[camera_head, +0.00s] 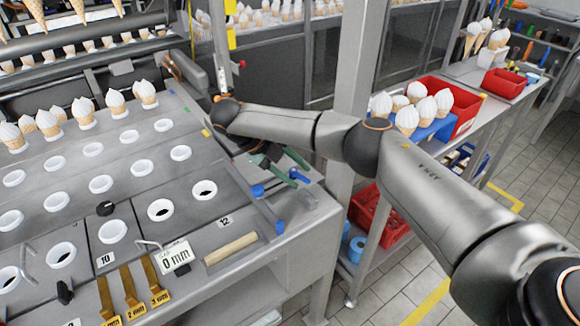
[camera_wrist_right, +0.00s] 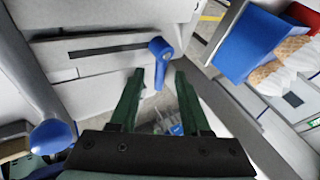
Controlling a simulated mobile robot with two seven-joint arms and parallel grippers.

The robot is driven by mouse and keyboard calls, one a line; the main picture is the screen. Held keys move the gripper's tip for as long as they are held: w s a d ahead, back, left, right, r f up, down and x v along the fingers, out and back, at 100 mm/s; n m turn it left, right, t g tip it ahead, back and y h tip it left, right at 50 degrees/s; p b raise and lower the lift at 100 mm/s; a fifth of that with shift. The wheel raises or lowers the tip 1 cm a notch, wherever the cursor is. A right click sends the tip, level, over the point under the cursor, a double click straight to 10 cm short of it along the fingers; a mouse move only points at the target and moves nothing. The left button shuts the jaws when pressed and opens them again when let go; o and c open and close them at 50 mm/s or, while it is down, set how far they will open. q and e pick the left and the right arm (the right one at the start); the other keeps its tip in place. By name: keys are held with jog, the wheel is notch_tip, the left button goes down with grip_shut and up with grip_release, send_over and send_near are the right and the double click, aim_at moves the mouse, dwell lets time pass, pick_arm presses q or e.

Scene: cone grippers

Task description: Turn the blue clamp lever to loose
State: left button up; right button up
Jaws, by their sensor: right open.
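The blue clamp lever (camera_wrist_right: 161,64) shows in the right wrist view. Its round head sits at the end of a dark slot in a pale metal plate, and its handle points down in the picture. In the head view the lever (camera_head: 299,175) is a small blue shape at the bench's right end. My right gripper (camera_wrist_right: 158,75) is open, with its two green fingers on either side of the lever's handle. The left finger is closer to it; I cannot tell whether they touch. In the head view my right gripper (camera_head: 301,172) is at the lever. My left gripper is not in view.
A steel post (camera_head: 345,75) stands close behind my right arm. A blue holder with cones (camera_head: 437,129) and a red bin (camera_head: 462,105) are on the right.

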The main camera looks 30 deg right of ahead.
jog(key=p+v, duration=0.1)
jog(key=v, duration=1.1)
jog(key=shift+a+r, duration=0.15)
jog(key=shift+r, duration=0.05)
